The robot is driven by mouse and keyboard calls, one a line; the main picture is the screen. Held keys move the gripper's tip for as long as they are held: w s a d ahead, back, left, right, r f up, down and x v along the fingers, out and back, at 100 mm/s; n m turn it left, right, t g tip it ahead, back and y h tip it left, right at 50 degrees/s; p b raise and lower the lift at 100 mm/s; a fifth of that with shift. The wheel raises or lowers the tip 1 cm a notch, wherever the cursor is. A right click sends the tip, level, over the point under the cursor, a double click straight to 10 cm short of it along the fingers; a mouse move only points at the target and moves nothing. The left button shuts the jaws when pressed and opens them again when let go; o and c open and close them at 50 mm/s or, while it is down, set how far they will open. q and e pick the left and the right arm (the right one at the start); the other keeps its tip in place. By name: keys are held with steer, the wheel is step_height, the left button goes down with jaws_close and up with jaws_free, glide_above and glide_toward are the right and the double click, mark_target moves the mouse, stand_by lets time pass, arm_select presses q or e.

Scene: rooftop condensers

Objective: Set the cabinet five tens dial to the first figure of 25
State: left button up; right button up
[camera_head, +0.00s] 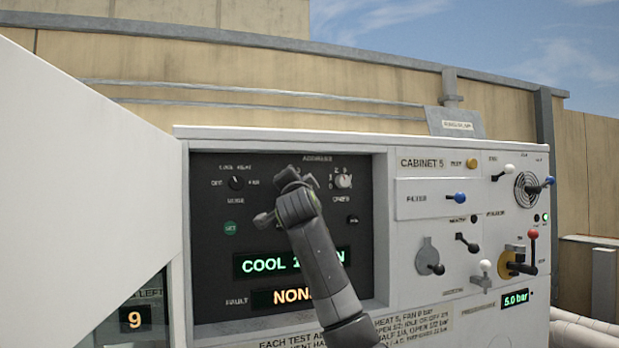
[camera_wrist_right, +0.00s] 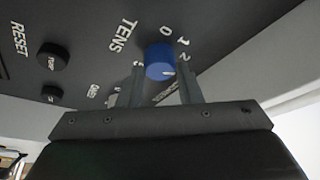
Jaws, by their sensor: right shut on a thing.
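The tens dial (camera_wrist_right: 158,56) is a blue round knob with a white mark, on a dark panel beside the word TENS in the right wrist view. Figures 0, 1 and 2 run round its edge. The white mark lies on the side near the 2, but I cannot tell exactly which figure it points to. My right gripper (camera_head: 288,184) is at the dark panel (camera_head: 210,270) and hides the tens dial in the head view. Its two fingers (camera_wrist_right: 160,72) stand on either side of the dial and are shut on it. My left gripper is not in view.
A pale dial (camera_head: 343,181) sits just right of my gripper, and a black mode knob (camera_head: 237,183) to its left. The green COOL display (camera_head: 265,264) is partly covered by my arm. The CABINET 5 panel (camera_head: 420,190) with several levers is on the right.

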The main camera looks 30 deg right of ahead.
steer(key=shift+w+f, duration=0.2)
steer(key=shift+f, duration=0.15)
steer(key=o, duration=1)
steer(key=shift+w+a+r, duration=0.1)
steer(key=shift+w+a, duration=0.05)
steer(key=shift+a, duration=0.05)
steer(key=b+v, duration=0.8)
steer(key=v, duration=0.9)
steer(key=shift+s, duration=0.45)
